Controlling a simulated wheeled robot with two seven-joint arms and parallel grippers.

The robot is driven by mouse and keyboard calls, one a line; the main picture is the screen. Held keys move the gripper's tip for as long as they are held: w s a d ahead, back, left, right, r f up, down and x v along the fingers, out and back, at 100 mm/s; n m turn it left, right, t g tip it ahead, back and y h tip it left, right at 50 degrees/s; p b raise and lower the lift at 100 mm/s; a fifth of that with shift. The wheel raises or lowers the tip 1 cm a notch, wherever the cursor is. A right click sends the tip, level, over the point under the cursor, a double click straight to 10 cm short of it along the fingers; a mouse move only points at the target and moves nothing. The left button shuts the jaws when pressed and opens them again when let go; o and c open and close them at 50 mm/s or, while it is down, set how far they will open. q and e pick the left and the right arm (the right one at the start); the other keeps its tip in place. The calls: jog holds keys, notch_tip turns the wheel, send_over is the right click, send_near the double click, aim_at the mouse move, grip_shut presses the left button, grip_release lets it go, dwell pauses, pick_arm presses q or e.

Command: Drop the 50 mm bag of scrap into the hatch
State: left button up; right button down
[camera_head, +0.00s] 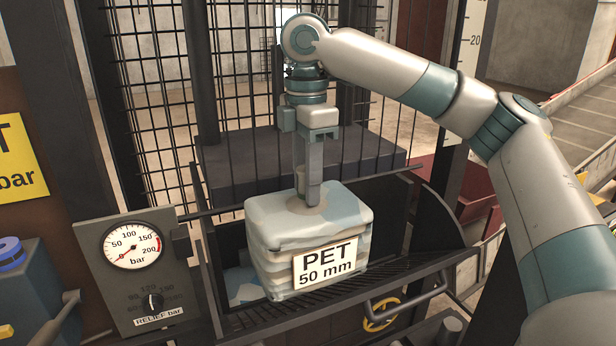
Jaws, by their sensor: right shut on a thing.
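The bag of scrap (270,238) is a pale blue-grey and beige block with a white label reading "PET 50 mm". It shows in the head view, over the open dark hatch (432,222) with its sloped side plates. My right gripper (312,200) points down and is shut on the top of the bag. Its fingertips are partly hidden at the bag's top. I cannot tell whether the bag's underside touches the hatch floor. My left gripper is not in view.
A gauge panel (138,265) with a relief dial stands left of the hatch. A black wire mesh guard (160,110) and dark posts rise behind. A bar handle (405,300) and a yellow handwheel (381,314) sit at the front. A conveyor (580,125) lies at right.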

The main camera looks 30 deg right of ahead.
jog(key=c, duration=1.2)
grip_release()
jog(key=shift+r, duration=0.1)
jog(key=shift+r+b, duration=0.3)
jog(key=shift+r, duration=0.15)
notch_tip(320, 180, up, 16)
jog(key=shift+r, duration=0.2)
